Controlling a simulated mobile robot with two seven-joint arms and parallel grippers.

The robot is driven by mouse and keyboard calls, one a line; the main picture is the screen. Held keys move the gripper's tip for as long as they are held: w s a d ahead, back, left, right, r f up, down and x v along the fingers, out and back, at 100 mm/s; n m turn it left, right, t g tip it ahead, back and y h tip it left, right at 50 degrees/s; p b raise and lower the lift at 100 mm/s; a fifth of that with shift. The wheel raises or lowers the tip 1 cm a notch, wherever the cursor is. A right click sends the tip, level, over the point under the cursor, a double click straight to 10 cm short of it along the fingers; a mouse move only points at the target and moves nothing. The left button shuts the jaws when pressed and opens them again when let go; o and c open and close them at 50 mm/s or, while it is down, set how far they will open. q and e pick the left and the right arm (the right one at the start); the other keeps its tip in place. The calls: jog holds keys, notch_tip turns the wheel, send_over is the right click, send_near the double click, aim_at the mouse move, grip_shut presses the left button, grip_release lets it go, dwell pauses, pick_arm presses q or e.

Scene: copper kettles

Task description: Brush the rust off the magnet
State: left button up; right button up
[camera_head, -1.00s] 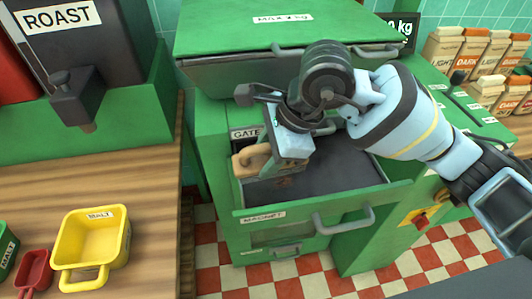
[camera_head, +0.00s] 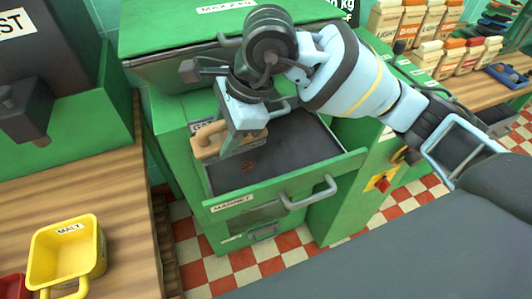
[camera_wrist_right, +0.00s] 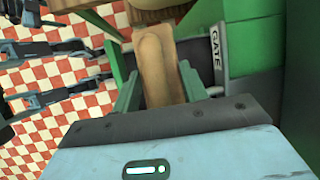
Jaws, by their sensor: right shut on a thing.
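The magnet is the dark flat plate (camera_head: 300,147) inside the pulled-out green drawer labelled MAGNET (camera_head: 232,202). A small reddish-brown rust patch (camera_head: 248,166) shows on its left part. My right gripper (camera_head: 243,131) points down over the drawer's back left and is shut on a wooden-handled brush (camera_head: 208,146). The brush's wooden handle also shows between the fingers in the right wrist view (camera_wrist_right: 158,62). The bristles are mostly hidden, so I cannot tell whether they touch the magnet.
The drawer has a grey front handle (camera_head: 310,193) and raised green walls. The green machine's overhanging hopper (camera_head: 185,68) is close behind my right gripper. A wooden counter (camera_head: 95,190) with a yellow scoop (camera_head: 68,252) stands at left.

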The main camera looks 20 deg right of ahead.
pick_arm(q)
jog(key=shift+w, duration=0.2)
pick_arm(e)
jog(key=shift+w+d+f+g+y+b, duration=0.35)
jog(key=shift+w+f+b, duration=0.15)
jog(key=shift+f, duration=0.15)
jog(key=shift+w+d+f+g+y, duration=0.25)
jog(key=shift+w+d+f+g, duration=0.1)
jog(key=shift+w+f, duration=0.1)
jog(key=shift+w+f+m+b, duration=0.1)
jog(key=shift+w+m+b, duration=0.1)
jog(key=shift+m+b, duration=0.15)
pick_arm(q)
jog(key=shift+s+f, duration=0.3)
jog(key=shift+f, duration=0.3)
jog(key=shift+s+f, duration=0.3)
jog(key=shift+f, duration=0.25)
jog(key=shift+r, duration=0.1)
pick_arm(e)
jog(key=shift+d, duration=0.1)
